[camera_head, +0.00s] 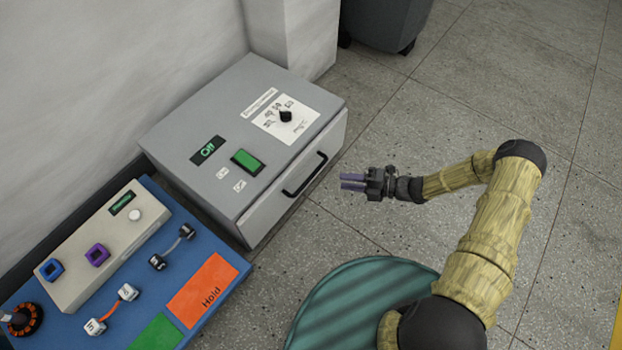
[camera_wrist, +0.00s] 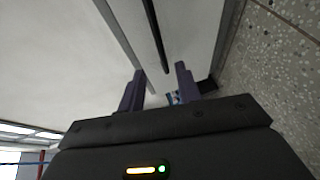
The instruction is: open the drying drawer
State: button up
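The drying drawer (camera_head: 290,187) is the light grey front of a grey box-shaped machine (camera_head: 185,125), and it looks shut. A black bar handle (camera_head: 305,174) runs along the drawer front. In the wrist view the handle (camera_wrist: 156,35) is a dark bar ahead of the fingers. My gripper (camera_head: 352,182) is to the right of the handle in the head view, apart from it, with its fingers pointing toward the drawer. In the wrist view my gripper (camera_wrist: 160,88) has its two purple fingers spread with nothing between them.
A blue bench (camera_head: 225,245) with a beige control box (camera_head: 75,260), an orange "Hold" area and small parts stands left of the machine. A dark bin (camera_head: 385,22) stands at the back. The speckled floor (camera_head: 400,125) before the drawer is clear apart from my arm.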

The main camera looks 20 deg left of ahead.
aim_at(311, 176)
jog(key=a+b, duration=0.1)
jog(key=a, duration=0.3)
jog(key=a+f+b, duration=0.1)
jog(key=a+b, duration=0.1)
jog(key=a, duration=0.2)
jog(key=a+f+b, duration=0.1)
jog(key=a+b, duration=0.1)
jog(key=a, duration=0.2)
jog(key=shift+a+f, duration=0.15)
jog(key=shift+f, duration=0.05)
jog(key=shift+c, duration=0.2)
grip_shut()
